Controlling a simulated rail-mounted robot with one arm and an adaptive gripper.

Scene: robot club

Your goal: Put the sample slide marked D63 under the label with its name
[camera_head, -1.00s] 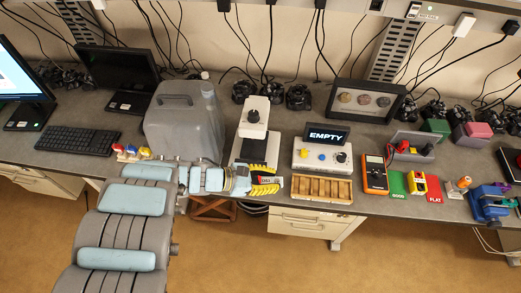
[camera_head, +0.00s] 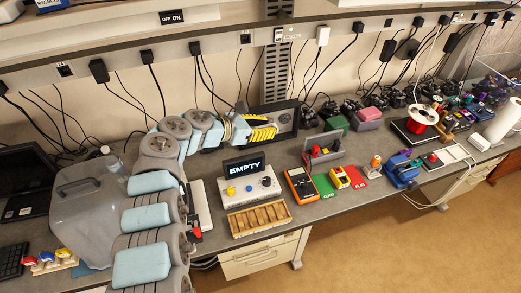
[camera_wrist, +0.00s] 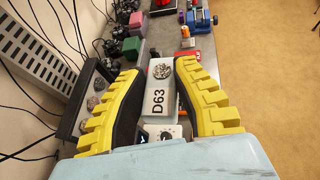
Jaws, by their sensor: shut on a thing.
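The sample slide marked D63 (camera_wrist: 158,98) is a pale rectangle with black lettering and a round, grey, speckled sample at its far end. My gripper (camera_wrist: 158,72) is shut on it, with a yellow-ribbed finger at each side. In the head view, my gripper (camera_head: 270,132) is raised above the back of the bench, in front of the dark framed display (camera_head: 294,107). One round sample of that display shows past the fingers. The wrist view shows the display (camera_wrist: 72,124) left of the gripper, with several round samples. I cannot read any name labels on it.
A console with an "EMPTY" screen (camera_head: 243,165) and a wooden slotted tray (camera_head: 259,219) stand in front. An orange multimeter (camera_head: 301,185), a green card (camera_head: 324,187) and a blue vise (camera_head: 400,171) are to the right. A grey case (camera_head: 85,215) stands left.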

